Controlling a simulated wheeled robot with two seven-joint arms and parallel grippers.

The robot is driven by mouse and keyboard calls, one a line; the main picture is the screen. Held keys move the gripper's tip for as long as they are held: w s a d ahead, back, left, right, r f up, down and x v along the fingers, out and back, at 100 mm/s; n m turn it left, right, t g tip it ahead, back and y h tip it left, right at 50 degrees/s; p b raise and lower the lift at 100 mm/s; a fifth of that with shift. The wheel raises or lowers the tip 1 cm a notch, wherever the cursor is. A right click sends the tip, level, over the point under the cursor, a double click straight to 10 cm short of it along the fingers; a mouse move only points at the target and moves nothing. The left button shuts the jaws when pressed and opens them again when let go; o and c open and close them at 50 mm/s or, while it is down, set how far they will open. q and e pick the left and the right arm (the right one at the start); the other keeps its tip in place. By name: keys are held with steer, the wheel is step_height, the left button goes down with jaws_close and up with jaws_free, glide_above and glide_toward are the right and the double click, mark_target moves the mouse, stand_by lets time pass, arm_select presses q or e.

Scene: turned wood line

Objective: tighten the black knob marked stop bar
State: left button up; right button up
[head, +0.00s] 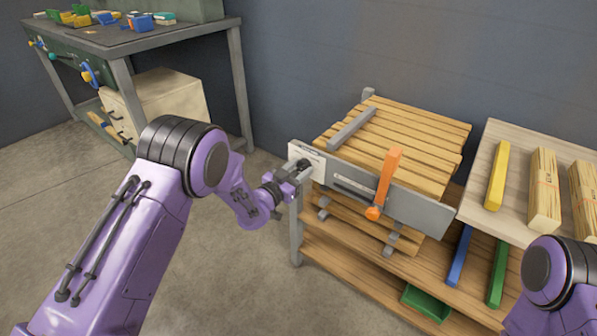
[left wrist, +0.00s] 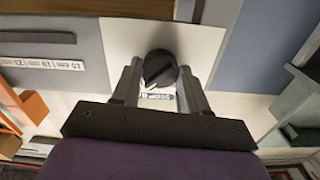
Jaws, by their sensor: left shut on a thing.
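The black knob (left wrist: 160,69) sits on a white plate (left wrist: 205,42) in the left wrist view. In the head view the knob (head: 304,165) is at the left end of the grey front panel (head: 420,208) of the slatted wooden bench. My left gripper (left wrist: 160,80) has a finger on each side of the knob and is shut on it; it also shows in the head view (head: 296,173). My right gripper is out of view; only part of my right arm shows at the lower right.
An orange lever (head: 386,180) stands out from the front panel, right of the knob. A side table (head: 510,150) at right holds a yellow bar (head: 497,175) and wood bundles (head: 544,188). A green bin (head: 426,303) is below. Open floor lies left of the bench.

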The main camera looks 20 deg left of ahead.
arm_select(q)
steer(key=shift+s+f, duration=0.1)
steer(key=shift+f, duration=0.05)
stand_by(0.3)
steer(key=o, duration=1.1)
steer(key=shift+c, duration=0.2)
steer(key=v, duration=1)
steer(key=shift+s, duration=0.2)
steer(key=shift+a, duration=0.15)
